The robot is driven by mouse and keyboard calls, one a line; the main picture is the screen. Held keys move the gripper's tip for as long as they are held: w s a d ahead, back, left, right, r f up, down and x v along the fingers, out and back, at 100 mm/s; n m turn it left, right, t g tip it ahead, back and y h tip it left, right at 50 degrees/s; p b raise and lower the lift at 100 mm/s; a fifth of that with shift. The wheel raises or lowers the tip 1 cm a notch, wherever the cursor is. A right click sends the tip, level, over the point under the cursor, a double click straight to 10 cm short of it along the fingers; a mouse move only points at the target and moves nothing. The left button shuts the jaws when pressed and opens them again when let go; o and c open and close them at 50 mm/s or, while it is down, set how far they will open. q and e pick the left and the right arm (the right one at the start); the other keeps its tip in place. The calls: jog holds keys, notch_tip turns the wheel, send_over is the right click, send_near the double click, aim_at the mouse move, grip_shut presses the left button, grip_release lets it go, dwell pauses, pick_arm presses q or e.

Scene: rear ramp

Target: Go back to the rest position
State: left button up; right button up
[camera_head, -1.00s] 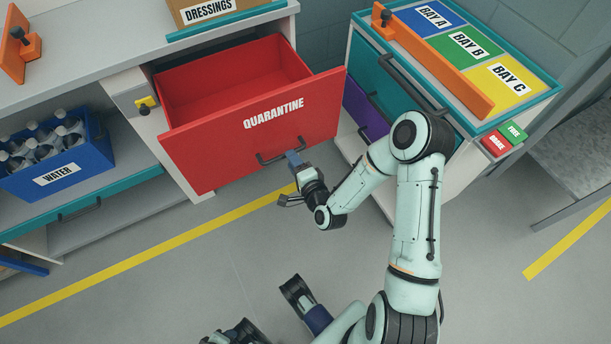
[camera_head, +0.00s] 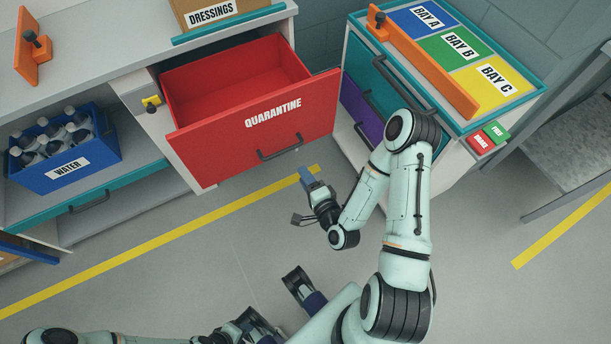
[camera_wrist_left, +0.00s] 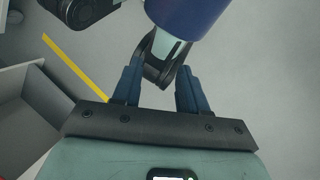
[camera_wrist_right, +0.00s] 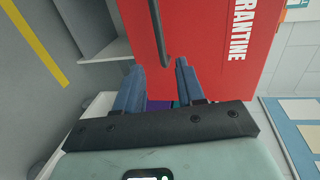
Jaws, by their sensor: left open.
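My right gripper (camera_head: 308,176) is just in front of the red QUARANTINE drawer (camera_head: 222,150), below its black handle (camera_head: 281,149). In the right wrist view its blue fingers (camera_wrist_right: 160,68) are apart with nothing between them. The handle (camera_wrist_right: 159,32) lies beyond the fingertips, clear of them. My left gripper (camera_head: 250,324) is low at the bottom edge of the head view, partly cut off. In the left wrist view its fingers (camera_wrist_left: 158,72) are apart and empty, with floor and a dark part of my own body behind. The drawer is pulled out and looks empty inside.
A blue WATER crate (camera_head: 66,176) holds several bottles on the left shelf. A DRESSINGS box (camera_head: 208,12) is on the counter. The bay cabinet (camera_head: 452,128) stands right of the drawer. Grey floor (camera_head: 180,275) with yellow lines is clear in front.

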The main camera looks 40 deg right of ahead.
jog(key=s+a+f+n+g+y+p, duration=0.4)
jog(key=a+f+n+g+y+p, duration=0.15)
jog(key=a+f+n+g, duration=0.35)
jog(key=s+a+n+g+y+p, duration=0.1)
jog(key=s+a+n+g+p, duration=0.1)
jog(key=s, duration=0.5)
jog(key=s+a+r+n+g+y+p, duration=0.1)
jog(key=s+a+n+g+p, duration=0.2)
jog(key=s+a+n+g, duration=0.2)
jog(key=shift+s+a+r+n, duration=0.2)
jog(key=shift+s+r+n, duration=0.1)
jog(key=shift+s, duration=0.6)
